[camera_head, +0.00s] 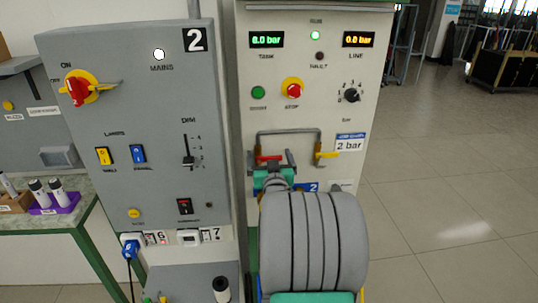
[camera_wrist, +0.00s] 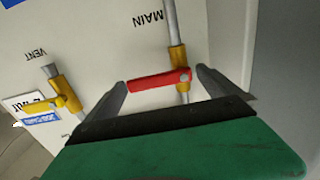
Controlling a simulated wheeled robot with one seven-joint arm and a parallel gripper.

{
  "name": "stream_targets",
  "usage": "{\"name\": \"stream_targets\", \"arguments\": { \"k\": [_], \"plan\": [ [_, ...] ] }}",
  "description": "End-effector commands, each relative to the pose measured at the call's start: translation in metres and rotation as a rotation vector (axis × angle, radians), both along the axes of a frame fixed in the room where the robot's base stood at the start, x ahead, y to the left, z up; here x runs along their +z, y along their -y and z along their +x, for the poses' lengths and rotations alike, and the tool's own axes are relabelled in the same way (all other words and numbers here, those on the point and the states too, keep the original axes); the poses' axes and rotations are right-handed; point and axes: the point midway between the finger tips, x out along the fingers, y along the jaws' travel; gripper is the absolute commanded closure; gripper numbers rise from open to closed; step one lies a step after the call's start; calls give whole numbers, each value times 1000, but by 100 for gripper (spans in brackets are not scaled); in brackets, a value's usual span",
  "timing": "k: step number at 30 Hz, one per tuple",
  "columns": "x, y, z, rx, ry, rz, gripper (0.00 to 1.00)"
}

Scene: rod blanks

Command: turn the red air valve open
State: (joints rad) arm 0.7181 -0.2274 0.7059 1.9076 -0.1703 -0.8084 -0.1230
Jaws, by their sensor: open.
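The red air valve handle (camera_wrist: 158,80) sits on a brass body (camera_wrist: 178,57) on the grey pipe marked MAIN. The handle lies crosswise to that pipe. In the head view the red handle (camera_head: 268,157) shows small on the right panel, partly behind my gripper. My gripper (camera_wrist: 161,79) is open, with one finger on each side of the handle in the wrist view. I cannot tell whether either finger touches it. In the head view my gripper (camera_head: 271,160) is in front of the pipework, and my arm hides the panel below.
A yellow-handled valve marked VENT (camera_wrist: 45,104) is close beside; it also shows in the head view (camera_head: 326,155). Above are a red stop button (camera_head: 293,90), a dial (camera_head: 351,95) and two displays reading 0.0 bar. A grey control panel (camera_head: 105,120) stands left. Open floor lies right.

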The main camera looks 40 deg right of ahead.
Motion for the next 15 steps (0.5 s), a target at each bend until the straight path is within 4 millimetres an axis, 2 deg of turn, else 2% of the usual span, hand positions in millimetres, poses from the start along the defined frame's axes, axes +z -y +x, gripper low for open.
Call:
{"name": "stream_targets", "arguments": {
  "k": [6, 15],
  "plan": [
    [-1, 0, 1, 0, 0, 0, 0],
    [0, 0, 1, 0, 0, 0, 24]
  ]
}}
